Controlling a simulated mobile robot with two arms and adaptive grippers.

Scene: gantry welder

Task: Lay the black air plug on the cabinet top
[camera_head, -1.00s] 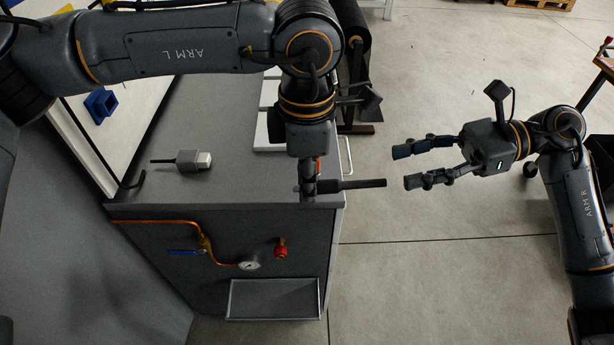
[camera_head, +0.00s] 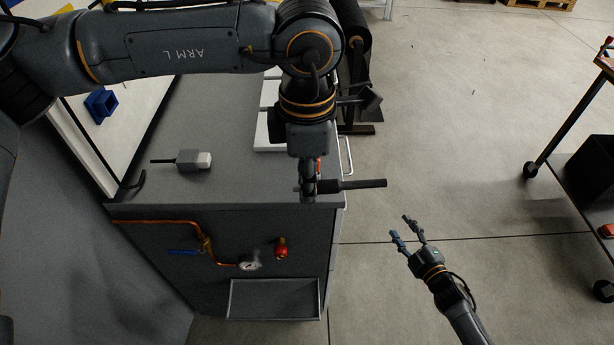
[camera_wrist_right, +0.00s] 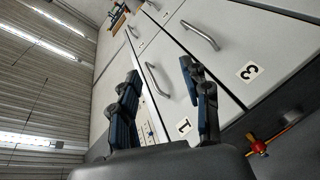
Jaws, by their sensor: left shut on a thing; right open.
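The black air plug (camera_head: 358,184) is a dark rod lying level in the jaws of my left gripper (camera_head: 309,193). The gripper points down and is shut on it. The rod's slim end sticks out to the right past the cabinet's edge. The grey cabinet top (camera_head: 235,150) lies behind and left of the gripper, which is at its front right corner. I cannot tell whether the plug touches the top. My right gripper (camera_head: 401,228) is open and empty, right of the cabinet over the floor. Its fingers also show in the right wrist view (camera_wrist_right: 165,95).
A grey block with a thin dark rod (camera_head: 190,161) lies on the top's left part. A blue part (camera_head: 101,104) is behind it. The cabinet front carries a red valve (camera_head: 281,249), a gauge (camera_head: 249,265) and a tray (camera_head: 275,299). A wheeled cart (camera_head: 560,122) stands at the right.

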